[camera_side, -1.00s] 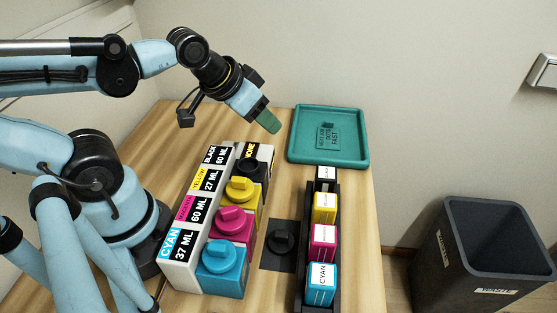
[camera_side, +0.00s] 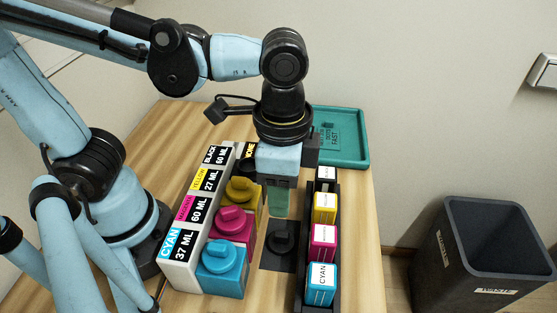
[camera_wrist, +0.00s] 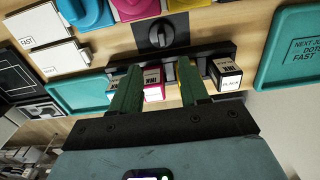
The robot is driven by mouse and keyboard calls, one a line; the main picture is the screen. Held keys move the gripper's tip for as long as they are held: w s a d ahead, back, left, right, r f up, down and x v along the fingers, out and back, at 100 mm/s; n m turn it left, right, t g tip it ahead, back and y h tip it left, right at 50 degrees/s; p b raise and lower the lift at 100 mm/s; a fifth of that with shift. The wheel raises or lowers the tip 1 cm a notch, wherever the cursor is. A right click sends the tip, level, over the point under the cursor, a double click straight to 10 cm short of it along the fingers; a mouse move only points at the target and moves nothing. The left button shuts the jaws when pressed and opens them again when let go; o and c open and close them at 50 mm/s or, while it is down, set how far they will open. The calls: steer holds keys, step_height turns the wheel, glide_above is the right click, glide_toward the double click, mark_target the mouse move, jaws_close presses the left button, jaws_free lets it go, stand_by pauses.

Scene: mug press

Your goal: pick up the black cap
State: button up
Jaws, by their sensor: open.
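The black cap (camera_side: 282,239) is a round knob with a raised grip bar. It lies on a dark square pad (camera_side: 270,262) between the row of ink tanks and the black cartridge rack. The wrist view shows the cap (camera_wrist: 160,33) from above, beyond my fingertips and nearly centred between them. My gripper (camera_side: 279,212) points down above and behind the cap in the side view. Its green fingers (camera_wrist: 160,66) are apart and empty, and they do not touch the cap.
Tanks with cyan (camera_side: 221,257), magenta (camera_side: 232,224) and yellow (camera_side: 241,190) caps stand to the left. The rack (camera_side: 334,280) at the right holds several labelled cartridges. A teal tray (camera_side: 358,160) lies at the back, and a dark bin (camera_side: 495,240) stands right of the table.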

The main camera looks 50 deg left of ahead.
mark_target(281, 234)
steer(key=shift+w+a+f, duration=0.1)
steer(key=shift+f, duration=5.65)
jaws_close()
